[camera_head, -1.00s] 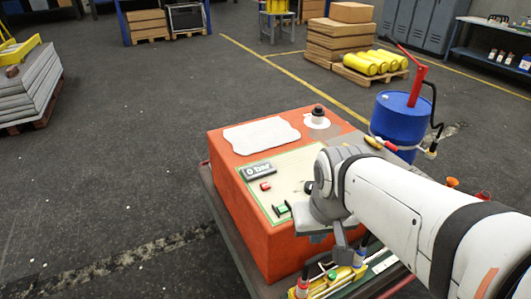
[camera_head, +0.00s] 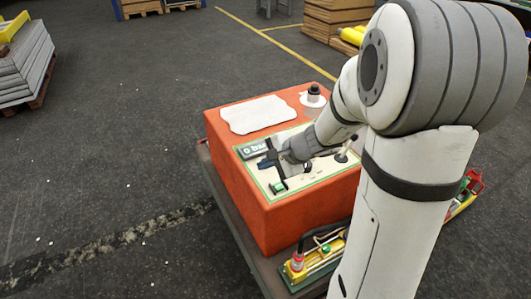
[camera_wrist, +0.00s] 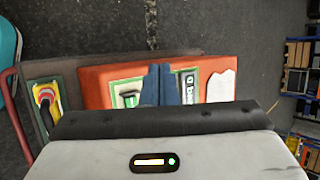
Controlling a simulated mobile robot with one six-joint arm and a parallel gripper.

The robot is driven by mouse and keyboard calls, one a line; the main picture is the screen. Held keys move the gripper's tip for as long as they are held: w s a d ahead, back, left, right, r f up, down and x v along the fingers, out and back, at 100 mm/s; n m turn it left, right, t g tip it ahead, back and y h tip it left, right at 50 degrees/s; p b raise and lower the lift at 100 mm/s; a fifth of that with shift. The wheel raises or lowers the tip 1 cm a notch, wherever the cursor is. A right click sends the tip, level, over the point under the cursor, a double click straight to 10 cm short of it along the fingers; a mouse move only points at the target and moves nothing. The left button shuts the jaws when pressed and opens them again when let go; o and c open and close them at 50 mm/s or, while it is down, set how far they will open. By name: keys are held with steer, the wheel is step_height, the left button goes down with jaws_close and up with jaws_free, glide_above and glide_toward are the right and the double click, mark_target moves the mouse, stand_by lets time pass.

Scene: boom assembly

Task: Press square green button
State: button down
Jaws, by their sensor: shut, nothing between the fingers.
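The green button (camera_head: 277,187) sits at the front left corner of the pale panel on the orange box (camera_head: 240,190). In the wrist view the green button (camera_wrist: 129,99) shows just left of my fingers. My gripper (camera_head: 265,163) is over the panel, a little behind the green button and in front of the "0 bar" display (camera_head: 250,150). In the wrist view the gripper (camera_wrist: 161,72) has its two dark fingers together with nothing between them. I cannot tell whether the tips touch the panel. The red button seen earlier is hidden by my gripper.
A black knob on a white base (camera_head: 314,97) and a white patch (camera_head: 258,114) are on the box top. A black lever (camera_head: 346,151) stands at the panel's right. A yellow device (camera_head: 312,265) lies in front of the box. Open floor is to the left.

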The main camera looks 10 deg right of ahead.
steer(key=w+d+f+m+t+h+p, duration=0.1)
steer(key=w+d+f+m+t+h, duration=0.1)
steer(key=w+d+f+m, duration=0.5)
steer(key=shift+w+f+m, duration=0.3)
steer(key=shift+f+m, duration=0.05)
steer(key=shift+m, duration=0.35)
steer(key=b, duration=0.4)
glide_above(281, 187)
steer(key=f, duration=0.7)
steer(key=shift+s+f, duration=0.15)
steer(key=shift+s, duration=0.05)
steer(key=shift+f+b, duration=0.75)
steer(key=shift+b, duration=0.3)
steer(key=shift+f, duration=0.15)
steer(key=shift+w+f+b, duration=0.15)
steer(key=shift+f+b, duration=0.15)
steer(key=shift+b, duration=0.45)
